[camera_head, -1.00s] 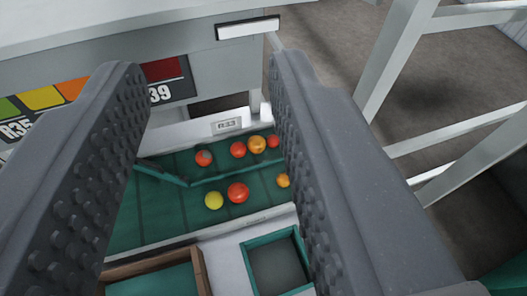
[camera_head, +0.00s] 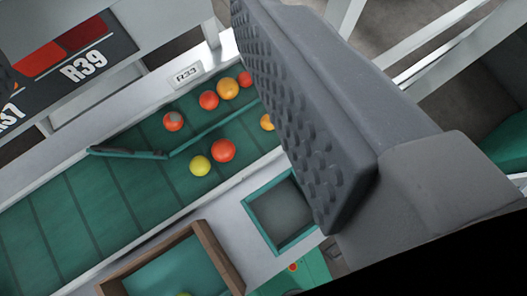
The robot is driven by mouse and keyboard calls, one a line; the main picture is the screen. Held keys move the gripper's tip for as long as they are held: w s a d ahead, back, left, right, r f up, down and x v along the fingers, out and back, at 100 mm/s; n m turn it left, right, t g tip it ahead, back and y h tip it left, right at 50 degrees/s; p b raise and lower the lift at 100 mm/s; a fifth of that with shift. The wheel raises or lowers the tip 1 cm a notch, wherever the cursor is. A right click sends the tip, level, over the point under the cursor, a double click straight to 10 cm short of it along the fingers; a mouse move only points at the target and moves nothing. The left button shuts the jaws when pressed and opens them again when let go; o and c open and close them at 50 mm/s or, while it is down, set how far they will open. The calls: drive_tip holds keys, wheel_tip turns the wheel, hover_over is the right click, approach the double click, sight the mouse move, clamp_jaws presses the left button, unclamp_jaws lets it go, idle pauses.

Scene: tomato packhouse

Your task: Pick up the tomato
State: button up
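Several tomatoes lie on the green sorting belt (camera_head: 95,215). A red one (camera_head: 223,151) is near the middle, touching or almost touching a yellow one (camera_head: 200,166). Beyond a green divider lie a red one with a greyish patch (camera_head: 173,121), an orange-red one (camera_head: 209,100), an orange one (camera_head: 228,89) and a small red one (camera_head: 245,78). Another orange tomato (camera_head: 267,122) is partly hidden by my right finger. My gripper (camera_head: 122,43) is open and empty above the belt. Its right finger fills the right side; at most a sliver of the left shows at the left edge.
A green-rimmed square opening (camera_head: 249,213) is in the white ledge below the belt. A wooden-edged crate (camera_head: 218,258) stands at the bottom. The green divider (camera_head: 125,153) crosses the belt. White frame bars (camera_head: 450,42) stand at upper right.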

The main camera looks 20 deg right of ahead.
drive_tip(key=w+d+f+m+g, duration=0.3)
drive_tip(key=w+d+f+g, duration=0.1)
drive_tip(key=w+f, duration=0.5)
drive_tip(key=m+g+y+p, duration=0.1)
drive_tip(key=m+g+p, duration=0.1)
drive_tip(key=m+g, duration=0.65)
hover_over(266, 122)
wheel_tip(266, 122, down, 32)
drive_tip(key=shift+g, duration=0.25)
wheel_tip(266, 122, down, 7)
drive_tip(key=shift+r, duration=0.1)
drive_tip(key=shift+w+d+f+p, duration=0.1)
drive_tip(key=shift+d+f+p, duration=0.1)
drive_tip(key=shift+f, duration=0.9)
drive_tip(key=shift+d+f+p, duration=0.15)
drive_tip(key=shift+f, duration=0.9)
drive_tip(key=shift+w+d+f+p, duration=0.1)
drive_tip(key=shift+d+f+p, duration=0.1)
drive_tip(key=shift+f, duration=0.9)
drive_tip(key=shift+a, duration=0.1)
drive_tip(key=c, duration=0.8)
